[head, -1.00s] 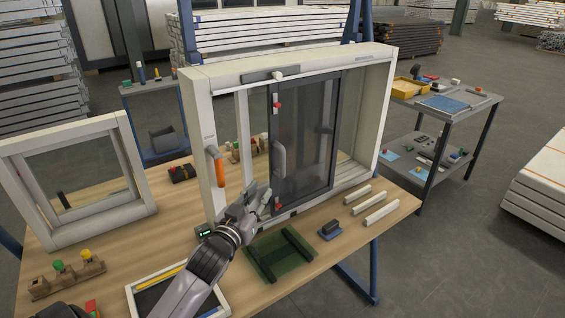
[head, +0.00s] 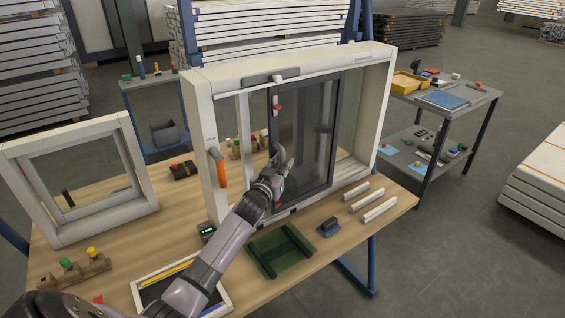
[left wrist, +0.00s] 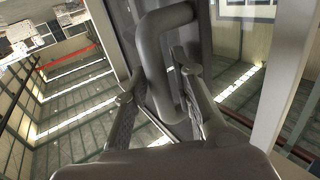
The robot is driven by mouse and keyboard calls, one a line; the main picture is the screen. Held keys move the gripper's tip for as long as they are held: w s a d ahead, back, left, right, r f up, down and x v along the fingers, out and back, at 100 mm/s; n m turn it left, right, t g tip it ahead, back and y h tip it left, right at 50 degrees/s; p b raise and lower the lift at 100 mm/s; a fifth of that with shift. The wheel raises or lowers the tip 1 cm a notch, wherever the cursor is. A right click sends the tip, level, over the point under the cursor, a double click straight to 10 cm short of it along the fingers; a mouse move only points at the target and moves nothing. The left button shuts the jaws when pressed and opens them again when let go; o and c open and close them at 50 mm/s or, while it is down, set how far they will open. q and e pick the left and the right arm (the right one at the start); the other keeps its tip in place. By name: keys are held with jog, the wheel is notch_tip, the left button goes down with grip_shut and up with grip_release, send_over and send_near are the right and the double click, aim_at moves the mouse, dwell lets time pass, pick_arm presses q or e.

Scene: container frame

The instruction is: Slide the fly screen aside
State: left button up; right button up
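The fly screen (head: 309,130) is a dark-framed mesh panel standing in the white window frame (head: 202,130), right of the middle of the opening. Red catches sit near its top left (head: 278,107) and bottom left corners. Its grey D-shaped handle (head: 279,142) is on the left stile and fills the upper middle of the left wrist view (left wrist: 155,65). My left gripper (head: 277,172) is at the handle. In the left wrist view its fingers (left wrist: 158,85) are apart, one on each side of the handle bar, with gaps showing. My right gripper is not in view.
An orange handle (head: 221,172) is on the frame's left post. A green tray (head: 262,262), a small dark block (head: 330,228) and white strips (head: 362,200) lie on the bench in front. A smaller white frame (head: 35,150) stands at left.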

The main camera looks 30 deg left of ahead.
pick_arm(q)
jog(key=shift+c, duration=0.6)
grip_shut()
